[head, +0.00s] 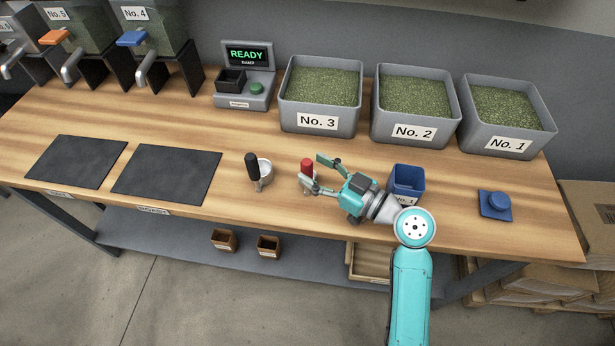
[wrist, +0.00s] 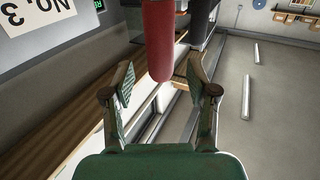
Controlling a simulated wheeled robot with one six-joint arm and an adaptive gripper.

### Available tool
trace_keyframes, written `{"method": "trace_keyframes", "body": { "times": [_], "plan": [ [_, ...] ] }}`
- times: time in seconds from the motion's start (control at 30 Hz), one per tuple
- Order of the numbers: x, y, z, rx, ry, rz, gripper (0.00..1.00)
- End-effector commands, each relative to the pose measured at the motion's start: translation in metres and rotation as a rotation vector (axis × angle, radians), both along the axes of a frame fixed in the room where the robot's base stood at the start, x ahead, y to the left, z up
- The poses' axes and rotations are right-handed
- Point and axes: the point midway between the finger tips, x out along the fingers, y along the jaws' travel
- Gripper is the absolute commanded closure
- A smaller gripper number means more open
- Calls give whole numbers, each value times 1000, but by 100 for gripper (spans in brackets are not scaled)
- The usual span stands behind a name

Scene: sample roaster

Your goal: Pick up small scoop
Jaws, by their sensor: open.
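A scoop with a red upright handle (head: 306,167) and a small metal bowl stands on the wooden table; it looks like the smaller of two scoops. Its handle also shows in the wrist view (wrist: 158,40), upper middle, ahead of and between the spread fingers. My gripper (head: 316,173) is open and lies low over the table, pointing left, with its fingertips close to the red handle. In the wrist view the gripper (wrist: 161,88) is empty, and the handle's near end is just beyond the fingertips. The red scoop's bowl is partly hidden by a finger.
A larger black-handled scoop (head: 252,167) stands just left, also seen behind the red handle (wrist: 202,20). A blue container (head: 407,178) stands beside my wrist. A blue knobbed piece (head: 495,203) lies right. Bins of green beans (head: 318,119) line the back. Dark mats (head: 166,174) lie left.

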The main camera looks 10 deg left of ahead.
Motion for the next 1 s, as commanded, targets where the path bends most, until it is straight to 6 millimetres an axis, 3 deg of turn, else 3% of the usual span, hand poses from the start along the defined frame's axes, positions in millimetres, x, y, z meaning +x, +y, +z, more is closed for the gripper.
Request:
{"method": "trace_keyframes", "body": {
  "times": [0.2,0.5,0.73,1.0],
  "plan": [
    [11,23,-1,0,0,1,42],
    [13,26,-1,0,-1,0,42],
    [13,26,-1,1,0,0,100],
    [13,26,0,0,-1,0,100]
  ]
}}
